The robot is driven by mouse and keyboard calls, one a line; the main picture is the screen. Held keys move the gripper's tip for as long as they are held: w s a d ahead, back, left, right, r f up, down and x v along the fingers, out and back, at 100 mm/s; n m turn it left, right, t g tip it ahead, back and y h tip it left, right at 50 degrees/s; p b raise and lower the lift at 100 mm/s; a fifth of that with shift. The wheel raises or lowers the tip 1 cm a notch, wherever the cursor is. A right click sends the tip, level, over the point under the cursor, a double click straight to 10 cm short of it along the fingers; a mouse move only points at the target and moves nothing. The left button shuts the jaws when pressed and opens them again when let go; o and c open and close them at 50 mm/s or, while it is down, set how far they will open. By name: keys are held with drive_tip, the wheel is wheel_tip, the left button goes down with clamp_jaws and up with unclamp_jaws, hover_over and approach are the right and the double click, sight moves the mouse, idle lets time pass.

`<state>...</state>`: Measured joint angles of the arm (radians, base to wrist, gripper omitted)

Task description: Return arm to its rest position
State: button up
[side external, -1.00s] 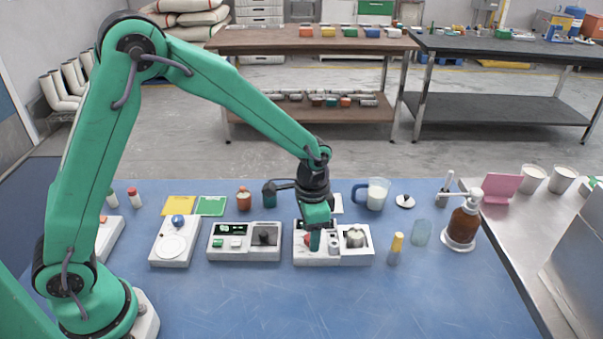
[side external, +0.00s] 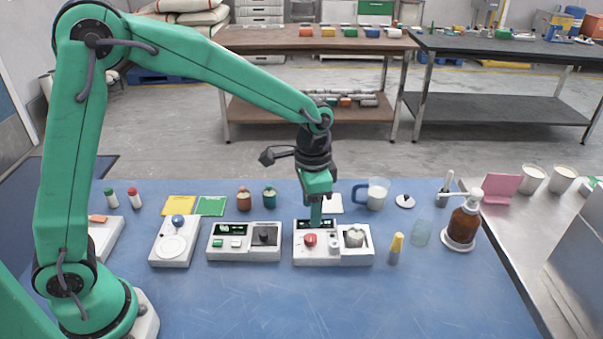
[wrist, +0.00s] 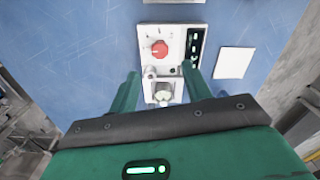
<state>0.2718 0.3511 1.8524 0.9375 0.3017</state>
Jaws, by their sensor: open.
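My gripper (side external: 316,222) hangs pointing down just above the white bean grinder unit (side external: 333,261), on the right of the two white units in the middle of the blue table. The unit has a red knob (side external: 310,239) and a round metal part (side external: 354,238). In the wrist view, my gripper (wrist: 160,88) has its two green fingers spread apart with nothing held between them. The red knob (wrist: 159,49) and the metal part (wrist: 163,94) lie below, beyond the fingers. The side view shows the fingers nearly edge on.
A second white unit (side external: 244,255) and a scale-like device (side external: 174,249) stand to the left. A blue-handled jug (side external: 378,193), a yellow-capped bottle (side external: 396,247), a clear cup (side external: 421,233) and a brown pump bottle (side external: 464,221) stand to the right. The table front is clear.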

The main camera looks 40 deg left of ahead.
drive_tip(key=s+a+r+n+t, duration=0.3)
drive_tip(key=s+a+r, duration=0.45)
drive_tip(key=r, duration=0.25)
drive_tip(key=s+a+r+n+t, duration=0.1)
drive_tip(key=s+a, duration=0.1)
drive_tip(key=s, duration=0.4)
drive_tip(key=s+a+r+n+t, duration=0.1)
drive_tip(key=s+a+n, duration=0.1)
drive_tip(key=s, duration=0.4)
drive_tip(key=shift+r+n+t, duration=0.3)
drive_tip(key=shift+r, duration=0.1)
